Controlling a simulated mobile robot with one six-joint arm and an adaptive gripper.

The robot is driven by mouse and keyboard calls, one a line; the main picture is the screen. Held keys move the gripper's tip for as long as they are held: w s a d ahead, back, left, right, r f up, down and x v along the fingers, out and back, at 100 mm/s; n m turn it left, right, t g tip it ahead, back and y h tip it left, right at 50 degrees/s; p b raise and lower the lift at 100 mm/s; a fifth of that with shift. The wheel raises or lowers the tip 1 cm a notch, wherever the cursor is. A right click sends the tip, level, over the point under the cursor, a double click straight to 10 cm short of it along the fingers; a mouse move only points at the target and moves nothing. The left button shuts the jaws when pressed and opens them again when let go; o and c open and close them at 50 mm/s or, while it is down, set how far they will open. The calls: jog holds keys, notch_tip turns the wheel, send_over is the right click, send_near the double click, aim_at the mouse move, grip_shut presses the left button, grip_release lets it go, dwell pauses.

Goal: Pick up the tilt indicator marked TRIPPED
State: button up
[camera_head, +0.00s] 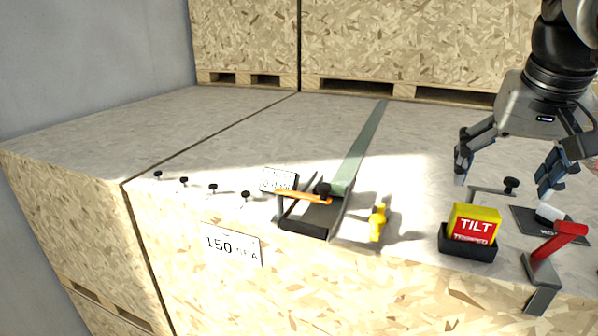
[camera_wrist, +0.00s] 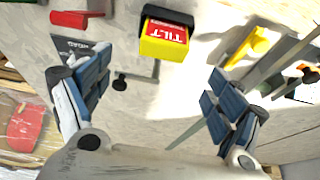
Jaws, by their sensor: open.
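The tilt indicator (camera_head: 474,224) is a yellow block with a red label reading TILT and a smaller line that looks like TRIPPED. It sits in a black holder (camera_head: 467,247) near the crate's front edge. In the wrist view the tilt indicator (camera_wrist: 163,42) is at the top middle, beyond the fingertips. My gripper (camera_head: 508,172) is open and empty, above and behind the indicator in the head view.
A red-handled lever (camera_head: 560,240) stands right of the indicator, near a dark labelled plate (camera_head: 545,222). A black knob (camera_head: 511,185) stands behind it. A yellow figure-like piece (camera_head: 377,223) and a clamp with an orange bar (camera_head: 305,197) are left. Several small black knobs line the left edge.

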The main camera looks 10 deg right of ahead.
aim_at(478, 210)
jog(key=x, duration=0.4)
jog(key=shift+w+d+f, duration=0.2)
jog(key=shift+w+d, duration=0.05)
jog(key=shift+a+f, duration=0.1)
jog(key=shift+f, duration=0.25)
jog(key=x, duration=0.4)
jog(key=shift+w+a+f, duration=0.1)
jog(key=shift+w+f, duration=0.15)
jog(key=shift+f, duration=0.15)
jog(key=shift+c, duration=0.5)
jog(key=c, duration=1)
jog(key=shift+r, duration=0.1)
jog(key=shift+c, duration=0.2)
